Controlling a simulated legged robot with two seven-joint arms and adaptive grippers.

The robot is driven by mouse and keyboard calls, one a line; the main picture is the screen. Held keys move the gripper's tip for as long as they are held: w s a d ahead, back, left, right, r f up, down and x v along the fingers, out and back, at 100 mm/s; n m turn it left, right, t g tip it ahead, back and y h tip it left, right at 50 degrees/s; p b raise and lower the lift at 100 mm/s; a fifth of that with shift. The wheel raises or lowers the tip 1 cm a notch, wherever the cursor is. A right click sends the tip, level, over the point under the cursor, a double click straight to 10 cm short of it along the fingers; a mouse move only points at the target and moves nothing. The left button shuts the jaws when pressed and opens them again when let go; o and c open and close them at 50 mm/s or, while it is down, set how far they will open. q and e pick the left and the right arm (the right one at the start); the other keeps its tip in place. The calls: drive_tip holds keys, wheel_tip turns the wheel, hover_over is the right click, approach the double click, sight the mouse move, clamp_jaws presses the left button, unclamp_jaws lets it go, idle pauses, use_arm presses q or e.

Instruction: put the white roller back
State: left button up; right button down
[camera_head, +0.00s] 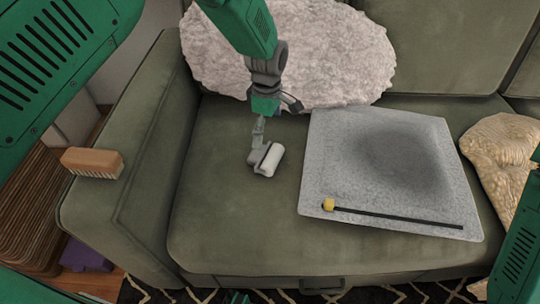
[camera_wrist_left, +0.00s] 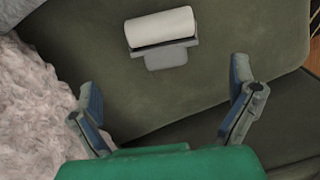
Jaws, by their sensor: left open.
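The white roller (camera_head: 271,160) lies on the green sofa seat, with its grey holder on its left side. It also shows in the left wrist view (camera_wrist_left: 160,27), at the top, its grey holder (camera_wrist_left: 166,57) towards my gripper. My left gripper (camera_head: 274,121) is above the seat, just behind the roller. In the left wrist view the fingers (camera_wrist_left: 165,97) are spread wide with nothing between them, and the roller is beyond them. My right gripper is not in view.
A grey square cushion (camera_head: 325,150) with a yellow-tipped black stick (camera_head: 400,217) lies right of the roller. A fluffy white cushion (camera_head: 340,55) leans behind. A brush (camera_head: 92,162) sits on the left armrest (camera_head: 145,165). The seat front (camera_head: 225,225) is clear.

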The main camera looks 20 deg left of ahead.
sight(267, 153)
use_arm(q)
drive_tip(key=f, duration=0.2)
drive_tip(key=f+b, duration=0.1)
drive_tip(key=f, duration=0.2)
drive_tip(key=shift+a+f, duration=0.35)
drive_tip(key=shift+f, duration=0.05)
drive_tip(key=shift+d+f+b, duration=0.15)
drive_tip(key=shift+f+b, duration=0.25)
drive_tip(key=shift+b, duration=0.05)
drive_tip(key=f+b, duration=0.1)
drive_tip(key=f, duration=0.1)
drive_tip(key=f+b, duration=0.1)
drive_tip(key=shift+s+d+f, duration=0.15)
drive_tip(key=shift+d+f, duration=0.05)
drive_tip(key=shift+f, duration=0.2)
drive_tip(key=shift+a+f, duration=0.1)
drive_tip(key=shift+f, duration=0.3)
drive_tip(key=shift+r, duration=0.1)
drive_tip(key=shift+c, duration=1.3)
drive_tip(key=c, duration=0.9)
drive_tip(key=shift+r, duration=0.1)
